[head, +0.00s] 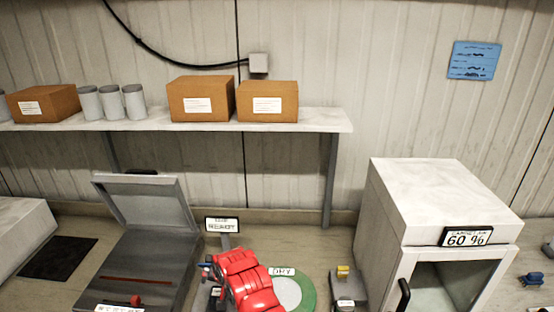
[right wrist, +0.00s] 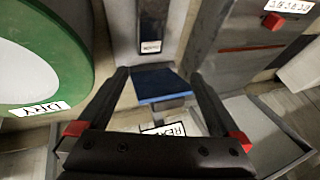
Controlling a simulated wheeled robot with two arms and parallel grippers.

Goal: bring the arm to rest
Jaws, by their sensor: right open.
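My right arm, with red links, comes up from the bottom middle of the head view. Its gripper (head: 208,270) is over the counter between the grey lidded device and the round green-rimmed DRY pad (head: 307,293). In the right wrist view the two black fingers of this gripper (right wrist: 158,76) are spread apart. A dark blue flat piece (right wrist: 160,86) shows between them, and I cannot tell how far below it is. Nothing is seen held. My left gripper is in neither view.
The grey device (head: 150,262) stands left with its lid raised; a READY sign (head: 222,224) is behind the arm. A white cabinet (head: 440,205) marked 60 % stands right. A small stand (head: 346,285) is between pad and cabinet. A shelf (head: 330,120) with boxes hangs behind.

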